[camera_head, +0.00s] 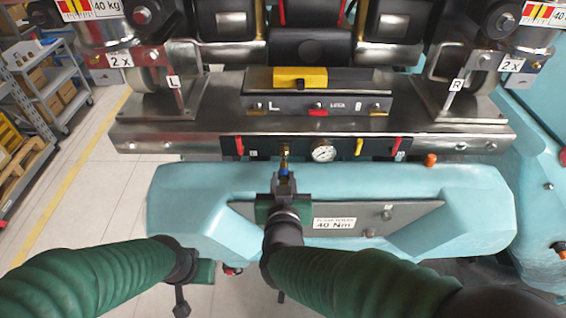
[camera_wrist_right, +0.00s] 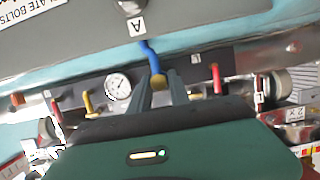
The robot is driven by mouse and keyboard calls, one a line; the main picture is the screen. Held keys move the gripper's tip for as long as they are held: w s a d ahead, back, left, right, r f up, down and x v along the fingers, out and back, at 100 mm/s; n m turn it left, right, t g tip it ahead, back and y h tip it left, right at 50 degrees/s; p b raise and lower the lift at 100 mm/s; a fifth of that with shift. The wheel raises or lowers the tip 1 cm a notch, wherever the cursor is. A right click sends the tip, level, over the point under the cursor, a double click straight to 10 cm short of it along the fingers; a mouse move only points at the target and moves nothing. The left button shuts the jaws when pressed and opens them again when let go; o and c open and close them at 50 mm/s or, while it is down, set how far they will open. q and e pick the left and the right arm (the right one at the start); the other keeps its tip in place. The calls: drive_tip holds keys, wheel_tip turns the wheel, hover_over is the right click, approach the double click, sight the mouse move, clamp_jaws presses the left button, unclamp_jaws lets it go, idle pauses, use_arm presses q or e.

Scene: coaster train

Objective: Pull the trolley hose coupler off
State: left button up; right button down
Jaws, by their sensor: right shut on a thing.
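The hose coupler, brass-coloured, sits with a blue piece of hose (camera_head: 284,170) at the front panel of the coaster train, left of the pressure gauge. In the right wrist view the yellow-brass coupler (camera_wrist_right: 158,81) lies between the fingertips, and the blue hose (camera_wrist_right: 149,54) runs up from it. My right gripper (camera_head: 284,180) is shut on the coupler; its fingers also show in the wrist view (camera_wrist_right: 160,92). Whether the coupler is still seated on its port is too small to tell. My left gripper (camera_head: 181,302) hangs low at the left, apart from the panel; its fingers are unclear.
The panel holds a round gauge (camera_head: 323,151), a red lever (camera_head: 239,145) and a yellow lever (camera_head: 359,146). A turquoise body (camera_head: 190,200) with a grey plate (camera_head: 415,212) lies below it. A shelf cart (camera_head: 50,85) stands at left on open floor (camera_head: 100,160).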

drive_tip(key=shift+s+p, duration=0.5)
drive_tip(key=shift+s, duration=1.3)
